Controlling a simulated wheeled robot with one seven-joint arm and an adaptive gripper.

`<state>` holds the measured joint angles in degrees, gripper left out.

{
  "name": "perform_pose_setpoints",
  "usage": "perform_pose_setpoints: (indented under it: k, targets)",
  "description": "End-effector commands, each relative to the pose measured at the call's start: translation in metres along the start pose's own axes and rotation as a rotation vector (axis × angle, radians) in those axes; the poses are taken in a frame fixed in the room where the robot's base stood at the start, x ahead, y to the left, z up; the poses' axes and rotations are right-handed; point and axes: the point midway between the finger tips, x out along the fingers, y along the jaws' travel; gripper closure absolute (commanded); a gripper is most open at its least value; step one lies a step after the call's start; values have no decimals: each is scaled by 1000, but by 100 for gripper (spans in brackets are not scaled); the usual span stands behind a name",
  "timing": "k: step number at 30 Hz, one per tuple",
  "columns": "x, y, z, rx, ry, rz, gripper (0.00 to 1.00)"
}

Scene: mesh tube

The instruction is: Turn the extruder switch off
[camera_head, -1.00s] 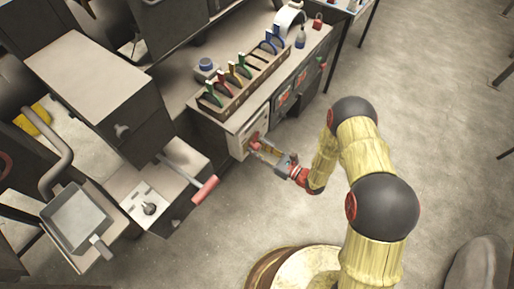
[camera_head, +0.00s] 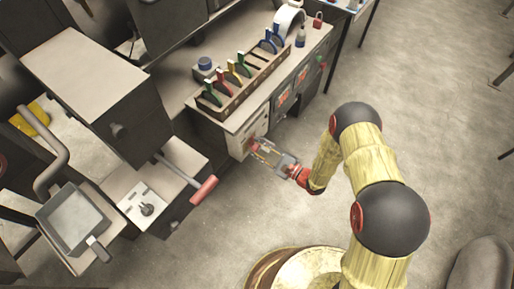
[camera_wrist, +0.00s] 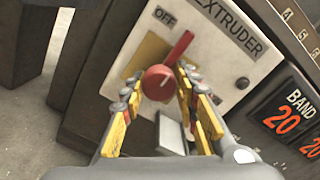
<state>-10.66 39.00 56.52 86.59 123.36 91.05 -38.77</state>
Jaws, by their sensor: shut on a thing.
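The extruder switch is a red rotary knob (camera_wrist: 158,84) on a white panel (camera_wrist: 212,62) labelled EXTRUDER. Its lever points up and to the right in the wrist view. An OFF label (camera_wrist: 165,17) is printed above and left of it. My gripper (camera_wrist: 159,88) has its yellow-padded fingers on both sides of the knob and is shut on it. In the head view my gripper (camera_head: 257,146) reaches the front face of the bench at the switch. The knob is too small there to read its angle.
A BAND display reading 20 (camera_wrist: 284,119) is at the lower right. A rack of coloured-handled tools (camera_head: 245,82) stands on the bench above. A red-handled lever (camera_head: 204,189) sticks out to the left.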

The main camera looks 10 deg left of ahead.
Motion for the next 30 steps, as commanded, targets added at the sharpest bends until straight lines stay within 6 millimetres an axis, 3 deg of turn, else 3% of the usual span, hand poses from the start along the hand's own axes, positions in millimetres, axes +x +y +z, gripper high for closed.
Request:
perform_pose_setpoints:
  k: [18, 19, 27, 30]
  targets:
    - [1, 0, 5, -47, -13, 3, 95]
    - [1, 0, 5, -46, -14, 3, 69]
    - [1, 1, 4, -44, -10, 4, 53]
    - [1, 1, 3, -43, -8, 4, 52]
